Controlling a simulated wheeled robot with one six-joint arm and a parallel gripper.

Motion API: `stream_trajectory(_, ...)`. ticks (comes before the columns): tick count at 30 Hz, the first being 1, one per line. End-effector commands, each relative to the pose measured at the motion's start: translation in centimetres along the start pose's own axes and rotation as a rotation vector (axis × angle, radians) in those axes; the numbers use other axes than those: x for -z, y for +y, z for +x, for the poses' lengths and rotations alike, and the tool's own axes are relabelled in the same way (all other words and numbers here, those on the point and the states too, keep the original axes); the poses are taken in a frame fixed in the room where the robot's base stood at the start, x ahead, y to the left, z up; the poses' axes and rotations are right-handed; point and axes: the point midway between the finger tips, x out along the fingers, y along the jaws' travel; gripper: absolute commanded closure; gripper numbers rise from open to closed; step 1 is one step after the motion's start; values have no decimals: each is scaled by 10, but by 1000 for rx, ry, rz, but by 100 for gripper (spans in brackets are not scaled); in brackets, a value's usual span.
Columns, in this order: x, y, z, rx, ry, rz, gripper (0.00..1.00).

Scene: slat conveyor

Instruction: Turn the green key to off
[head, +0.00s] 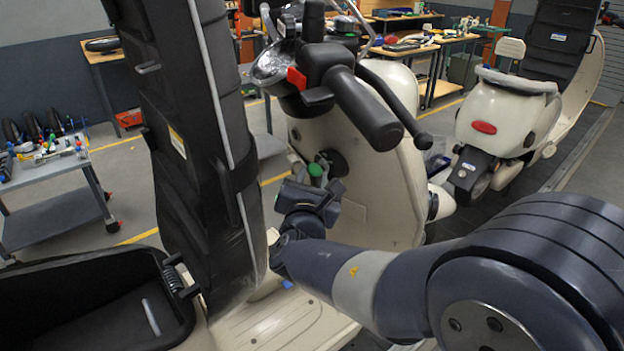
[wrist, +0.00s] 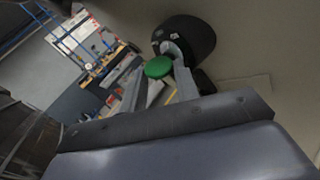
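The green key (head: 316,170) shows as a small round green head in front of the cream scooter's front panel. In the wrist view the green key (wrist: 158,68) sits beside a round black lock housing (wrist: 190,40). My gripper (head: 318,178) is at the key, coming from below. In the wrist view its two grey fingers stand apart, one on each side of the key. I see no clear sign of them pressing on it. The key's shaft and its entry into the lock are hidden.
The handlebar grip and lever (head: 365,110) hang above my gripper. A tall black seat part (head: 190,130) stands close on the left. The scooter's cream panel (head: 375,190) is just behind the key. A second scooter (head: 505,120) stands at the right, and a grey cart (head: 55,205) at the left.

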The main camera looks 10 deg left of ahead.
Motion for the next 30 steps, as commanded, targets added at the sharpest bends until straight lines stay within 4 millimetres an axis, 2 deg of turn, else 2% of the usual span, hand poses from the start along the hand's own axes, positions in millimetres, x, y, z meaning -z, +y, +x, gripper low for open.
stream_trajectory(1,0,0,0,0,0,0,75)
stream_trajectory(7,0,0,0,0,0,0,92)
stream_trajectory(8,0,0,0,0,0,0,73)
stream_trajectory(14,0,0,0,0,0,0,87)
stream_trajectory(30,-6,1,-1,15,87,-86,88)
